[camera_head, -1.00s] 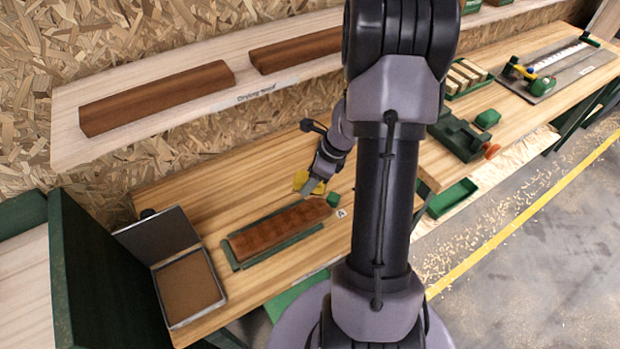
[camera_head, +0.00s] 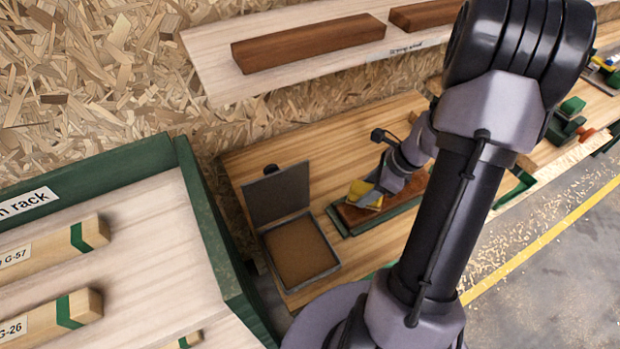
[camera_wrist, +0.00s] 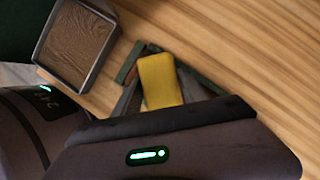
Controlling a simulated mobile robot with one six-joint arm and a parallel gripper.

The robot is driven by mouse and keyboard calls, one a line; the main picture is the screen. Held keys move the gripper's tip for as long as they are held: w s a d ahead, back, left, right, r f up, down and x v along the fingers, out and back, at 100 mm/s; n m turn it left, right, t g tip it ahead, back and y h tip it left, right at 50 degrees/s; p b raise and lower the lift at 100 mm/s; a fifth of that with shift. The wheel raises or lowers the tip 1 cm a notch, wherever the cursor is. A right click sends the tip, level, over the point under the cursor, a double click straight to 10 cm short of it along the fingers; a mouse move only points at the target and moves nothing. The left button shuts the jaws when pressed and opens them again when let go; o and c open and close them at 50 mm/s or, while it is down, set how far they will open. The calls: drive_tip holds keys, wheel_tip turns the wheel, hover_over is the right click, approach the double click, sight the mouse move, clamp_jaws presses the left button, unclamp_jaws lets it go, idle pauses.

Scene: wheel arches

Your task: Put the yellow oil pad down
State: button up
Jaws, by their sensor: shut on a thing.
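The yellow oil pad (camera_head: 366,192) is held in my gripper (camera_head: 368,200), over the left part of a reddish-brown wooden piece (camera_head: 398,201) in a green tray (camera_head: 350,226). In the wrist view the pad (camera_wrist: 160,80) shows between the grey fingers, with its far end sticking out. I cannot tell whether the pad touches the wood. An open metal tin (camera_head: 301,250) with a brown lining stands on the bench to the left of the green tray. Its lid (camera_head: 279,196) is raised at the back. The tin (camera_wrist: 76,46) also shows at upper left in the wrist view.
A shelf (camera_head: 222,80) with dark wooden planks (camera_head: 310,43) runs along the wall above the bench. A green-edged rack (camera_head: 205,215) with labelled wooden pieces stands at the left. Bare bench (camera_head: 240,165) lies behind the tin.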

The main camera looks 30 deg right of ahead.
drive_tip(key=w, duration=0.5)
drive_tip(key=w+f+b, duration=0.1)
drive_tip(key=w, duration=0.4)
drive_tip(key=w+b, duration=0.1)
drive_tip(key=w, duration=0.4)
drive_tip(key=shift+d+f, duration=0.35)
drive_tip(key=shift+d, duration=0.05)
drive_tip(key=f+b, duration=0.1)
drive_tip(key=f, duration=0.1)
drive_tip(key=f+b, duration=0.1)
drive_tip(key=shift+w+f+b, duration=0.3)
drive_tip(key=shift+f, duration=0.1)
drive_tip(key=shift+r, duration=0.2)
drive_tip(key=o, duration=1.3)
drive_tip(key=shift+f, duration=0.15)
drive_tip(key=p+v, duration=0.3)
drive_tip(key=v, duration=0.4)
drive_tip(key=shift+s+r, duration=0.1)
drive_tip(key=shift+r, duration=0.3)
drive_tip(key=shift+d, duration=0.1)
